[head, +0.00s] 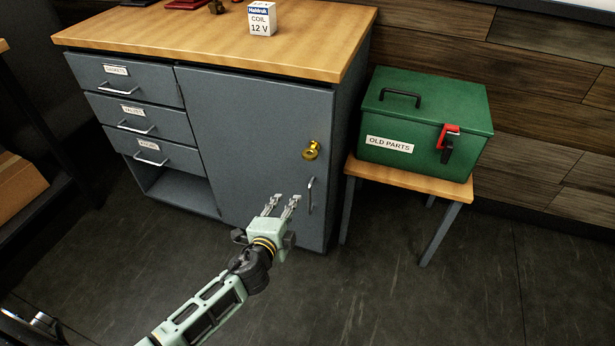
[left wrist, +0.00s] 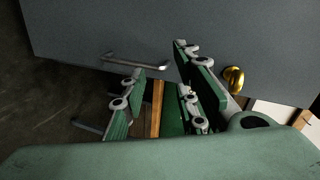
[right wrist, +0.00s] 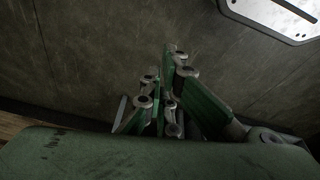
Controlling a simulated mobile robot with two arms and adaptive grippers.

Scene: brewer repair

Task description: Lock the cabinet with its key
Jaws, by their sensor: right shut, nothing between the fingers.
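The grey cabinet (head: 240,120) has its door closed flat in the head view. A brass lock piece (head: 311,150) sits on the door's right side, above the vertical bar handle (head: 310,195). I cannot tell whether the key is part of this brass piece. In the left wrist view, the brass piece (left wrist: 233,79) is right of the fingers and the handle (left wrist: 135,62) is beyond them. My left gripper (head: 282,205) is open and empty, in front of the door, below and left of the handle. My right gripper (right wrist: 158,90) is shut and empty, over the floor.
A green box (head: 425,120) labelled OLD PARTS, with a red latch, stands on a small table (head: 450,187) right of the cabinet. A coil box (head: 262,18) stands on top. The dark floor in front is clear.

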